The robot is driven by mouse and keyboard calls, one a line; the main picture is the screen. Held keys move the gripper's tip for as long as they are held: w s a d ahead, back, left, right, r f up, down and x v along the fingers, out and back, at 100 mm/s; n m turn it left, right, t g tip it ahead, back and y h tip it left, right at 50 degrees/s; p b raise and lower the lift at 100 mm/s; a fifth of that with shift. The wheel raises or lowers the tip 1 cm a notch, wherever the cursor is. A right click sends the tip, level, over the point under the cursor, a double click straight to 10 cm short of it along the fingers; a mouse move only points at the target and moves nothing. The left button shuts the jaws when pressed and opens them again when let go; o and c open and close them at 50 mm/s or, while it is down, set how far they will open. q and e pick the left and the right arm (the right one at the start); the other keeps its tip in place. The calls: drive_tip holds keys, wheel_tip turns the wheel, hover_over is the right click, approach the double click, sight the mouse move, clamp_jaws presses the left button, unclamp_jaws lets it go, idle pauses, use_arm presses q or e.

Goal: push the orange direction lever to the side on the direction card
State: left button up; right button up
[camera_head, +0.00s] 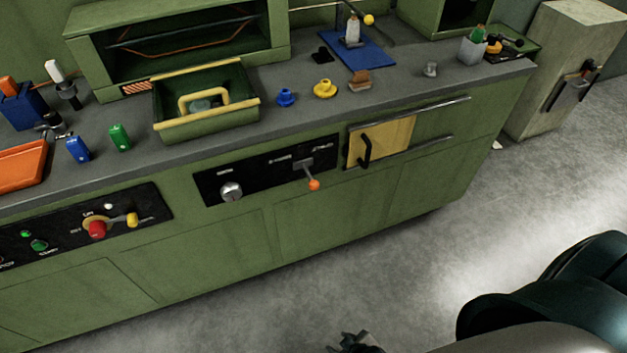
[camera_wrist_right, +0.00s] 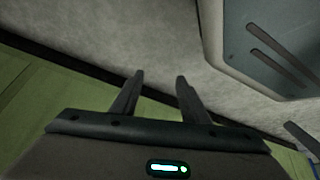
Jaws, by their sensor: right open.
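The orange direction lever (camera_head: 314,184) is an orange knob on a short grey arm, hanging down and tilted slightly right on the black panel (camera_head: 212,190) of the green bench front. The direction card itself I cannot clearly tell apart; small pale lettering shows above the lever. My right gripper (camera_head: 355,343) is at the bottom edge of the head view, low over the floor and well away from the lever. In the right wrist view its two fingers (camera_wrist_right: 158,80) are apart with nothing between them. My left gripper is not in view.
A silver knob (camera_head: 231,191) is left of the lever on the same panel. A yellow panel with a black handle (camera_head: 365,150) and metal rails (camera_head: 430,143) are to its right. The grey floor (camera_head: 400,270) before the bench is clear. Small items stand on the grey worktop (camera_head: 225,135).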

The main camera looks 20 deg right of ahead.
sight(309, 175)
drive_tip(key=w+d+r+n+t+h+b, duration=0.25)
drive_tip(key=w+r+n+t, duration=0.25)
drive_tip(key=w+r+n, duration=1)
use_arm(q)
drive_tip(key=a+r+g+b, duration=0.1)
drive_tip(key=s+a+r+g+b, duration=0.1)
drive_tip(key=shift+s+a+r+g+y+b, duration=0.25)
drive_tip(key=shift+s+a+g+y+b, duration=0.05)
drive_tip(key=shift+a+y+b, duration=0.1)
use_arm(e)
drive_tip(key=w+r+n+t+h, duration=0.2)
drive_tip(key=r+n+t, duration=0.5)
drive_tip(key=r, duration=1.7)
drive_tip(key=w+n, duration=0.1)
drive_tip(key=n, duration=0.4)
drive_tip(key=shift+w+r+n+h, duration=0.2)
drive_tip(key=shift+r+n+h, duration=0.1)
drive_tip(key=shift+h, duration=0.05)
drive_tip(key=shift+w+a, duration=0.1)
